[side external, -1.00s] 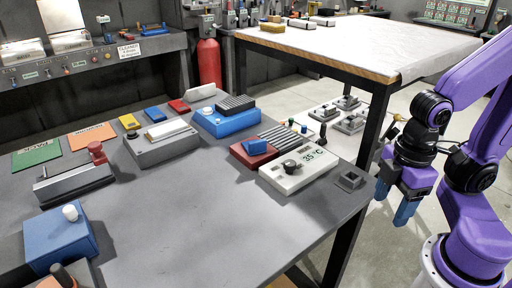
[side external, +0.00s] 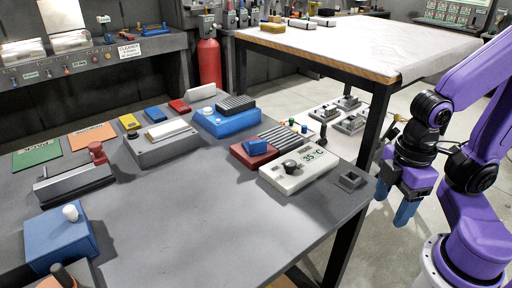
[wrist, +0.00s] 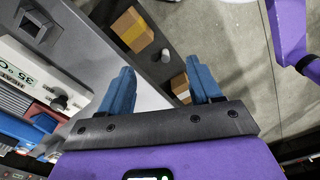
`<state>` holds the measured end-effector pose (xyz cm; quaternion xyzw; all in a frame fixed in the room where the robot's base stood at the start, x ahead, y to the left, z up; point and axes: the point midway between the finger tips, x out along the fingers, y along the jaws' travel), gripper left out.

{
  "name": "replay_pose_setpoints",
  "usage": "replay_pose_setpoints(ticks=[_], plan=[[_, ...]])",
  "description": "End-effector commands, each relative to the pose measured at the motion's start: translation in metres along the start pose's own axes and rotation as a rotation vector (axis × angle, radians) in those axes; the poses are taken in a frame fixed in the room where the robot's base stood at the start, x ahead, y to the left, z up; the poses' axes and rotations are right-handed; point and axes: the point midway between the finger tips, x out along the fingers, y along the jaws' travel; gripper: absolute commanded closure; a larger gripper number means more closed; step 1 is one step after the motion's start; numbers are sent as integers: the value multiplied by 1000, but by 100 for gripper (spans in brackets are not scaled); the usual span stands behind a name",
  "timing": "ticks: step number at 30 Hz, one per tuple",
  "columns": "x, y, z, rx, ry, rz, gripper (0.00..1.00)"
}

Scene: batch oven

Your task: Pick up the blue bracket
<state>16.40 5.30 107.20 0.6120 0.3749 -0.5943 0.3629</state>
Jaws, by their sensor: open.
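Two small blue pieces lie on the grey table (side external: 230,225) in the side view, and I cannot tell for sure which is the blue bracket. One blue piece (side external: 255,147) rests on a red block (side external: 247,158) behind the white 35 °C box (side external: 300,171). Another blue piece (side external: 154,114) lies farther back, between a yellow piece (side external: 129,122) and a red one (side external: 179,106). My gripper (side external: 395,204) hangs beyond the table's right edge, fingers down, away from both. In the wrist view my gripper (wrist: 159,72) has its blue fingers apart with nothing between them.
A grey square fixture (side external: 350,180) sits at the table's right corner, nearest my gripper. A blue box with a white knob (side external: 60,237) is at front left. A second table (side external: 370,45) stands behind. The table's front middle is bare.

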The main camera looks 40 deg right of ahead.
Motion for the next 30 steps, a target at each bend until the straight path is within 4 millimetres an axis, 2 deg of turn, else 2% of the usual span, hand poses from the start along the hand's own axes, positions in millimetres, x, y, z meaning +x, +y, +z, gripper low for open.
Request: replay_pose_setpoints(ticks=[2,3,5,6,14,17,20,25,30], plan=[[0,0,0,0,0,0,36],[0,0,0,0,0,0,30],[0,0,0,0,0,0,10],[0,0,0,0,0,0,6],[0,1,0,-2,-2,3,6],[4,10,0,-25,-26,37,6],[10,31,1,-89,-85,120,6],[19,88,-2,-276,-246,329,6],[20,143,-13,-498,-416,520,6]])
